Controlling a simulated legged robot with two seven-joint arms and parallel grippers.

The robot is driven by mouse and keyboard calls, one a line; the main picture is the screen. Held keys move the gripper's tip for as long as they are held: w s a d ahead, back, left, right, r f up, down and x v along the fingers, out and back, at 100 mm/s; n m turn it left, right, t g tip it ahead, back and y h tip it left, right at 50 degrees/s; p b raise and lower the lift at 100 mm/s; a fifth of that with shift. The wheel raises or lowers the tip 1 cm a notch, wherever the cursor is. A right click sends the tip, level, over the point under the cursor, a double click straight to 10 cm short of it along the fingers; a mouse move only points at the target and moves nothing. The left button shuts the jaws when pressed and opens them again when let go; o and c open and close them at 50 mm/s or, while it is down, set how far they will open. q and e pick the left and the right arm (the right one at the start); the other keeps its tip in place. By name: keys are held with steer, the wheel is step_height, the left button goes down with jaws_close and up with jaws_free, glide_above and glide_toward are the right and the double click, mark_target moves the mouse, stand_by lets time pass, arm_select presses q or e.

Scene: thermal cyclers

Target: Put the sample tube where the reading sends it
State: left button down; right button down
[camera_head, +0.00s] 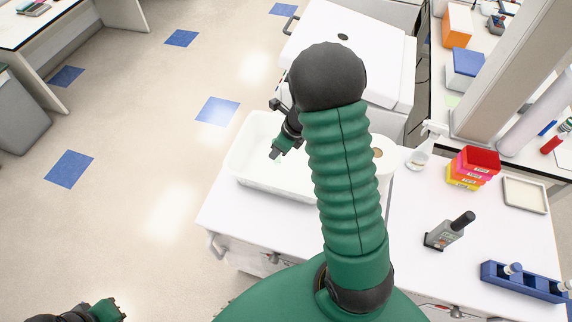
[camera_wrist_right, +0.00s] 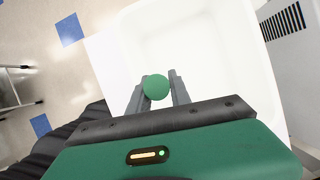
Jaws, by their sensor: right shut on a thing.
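My right gripper (camera_head: 277,153) is over the white tub (camera_head: 243,150), low at its left part. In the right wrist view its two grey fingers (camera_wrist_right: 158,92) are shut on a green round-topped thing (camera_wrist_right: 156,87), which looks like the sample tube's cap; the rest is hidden. The white tub (camera_wrist_right: 205,35) lies below and looks empty where I see it. A grey handheld device (camera_head: 441,235) with a black top stands on the bench; its reading is not legible. A blue rack (camera_head: 524,284) holds white-capped tubes at the lower right. My left gripper (camera_head: 105,311) is partly cut off at the bottom left.
A white machine (camera_head: 330,40) stands behind the tub. A spray bottle (camera_head: 421,155), stacked red, pink and yellow boxes (camera_head: 477,164) and a shallow tray (camera_head: 525,195) are on the right bench. My right arm hides the bench's middle. Floor is open at the left.

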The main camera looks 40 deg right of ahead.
steer(key=d+f+m+b, duration=0.1)
steer(key=f+b, duration=0.2)
steer(key=f, duration=0.2)
steer(key=s+d+f+m+h+b, duration=0.1)
steer(key=f+b, duration=0.1)
steer(key=f, duration=0.3)
steer(key=d+f+m+b, duration=0.1)
steer(key=f+b, duration=0.2)
steer(key=f, duration=0.2)
steer(key=shift+s+d+f+m+b, duration=0.3)
steer(key=shift+s+f+m+b, duration=0.05)
steer(key=shift+s+m, duration=0.05)
steer(key=shift+r, duration=0.1)
steer(key=c, duration=1.2)
jaws_free()
